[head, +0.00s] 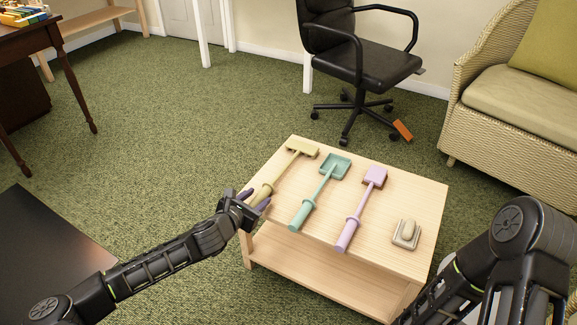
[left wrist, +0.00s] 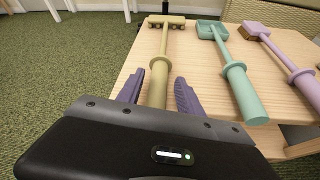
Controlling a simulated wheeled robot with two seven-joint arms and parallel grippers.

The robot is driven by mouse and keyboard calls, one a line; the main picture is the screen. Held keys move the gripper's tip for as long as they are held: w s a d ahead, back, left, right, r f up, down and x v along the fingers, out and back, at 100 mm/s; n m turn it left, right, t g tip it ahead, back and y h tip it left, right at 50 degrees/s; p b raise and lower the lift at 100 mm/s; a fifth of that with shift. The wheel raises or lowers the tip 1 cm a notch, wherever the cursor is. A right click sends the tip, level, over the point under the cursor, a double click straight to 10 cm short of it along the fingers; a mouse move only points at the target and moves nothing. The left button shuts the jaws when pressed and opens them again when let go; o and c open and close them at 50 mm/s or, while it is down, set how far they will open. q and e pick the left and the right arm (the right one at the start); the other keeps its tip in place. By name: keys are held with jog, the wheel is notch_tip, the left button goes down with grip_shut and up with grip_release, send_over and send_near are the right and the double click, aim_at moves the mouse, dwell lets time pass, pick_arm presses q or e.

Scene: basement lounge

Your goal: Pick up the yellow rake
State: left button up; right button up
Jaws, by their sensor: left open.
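The yellow rake (head: 281,173) lies on the light wooden table (head: 377,258), its wide head at the far end and its handle toward my left arm. In the left wrist view the yellow rake (left wrist: 160,72) runs down between the two purple fingers. My left gripper (head: 256,198) is open at the handle end, with a finger on each side of it; whether the fingers touch it I cannot tell. The left gripper also shows in the left wrist view (left wrist: 158,92). My right arm shows at the lower right; its gripper is not clearly visible.
A teal shovel (head: 320,192) and a purple tool (head: 361,208) lie to the right of the rake. A small dish with a pale stone-like object (head: 407,233) sits at the table's right. An office chair (head: 362,68) and a wicker sofa (head: 510,110) stand behind.

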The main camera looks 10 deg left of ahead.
aim_at(261, 195)
pick_arm(q)
jog(key=b+x, duration=0.1)
jog(key=x, duration=0.3)
jog(key=shift+f+b, duration=0.15)
jog(key=shift+b, duration=0.25)
jog(key=shift+w+d, duration=0.1)
jog(key=shift+w, duration=0.25)
jog(key=shift+c, duration=0.3)
grip_shut()
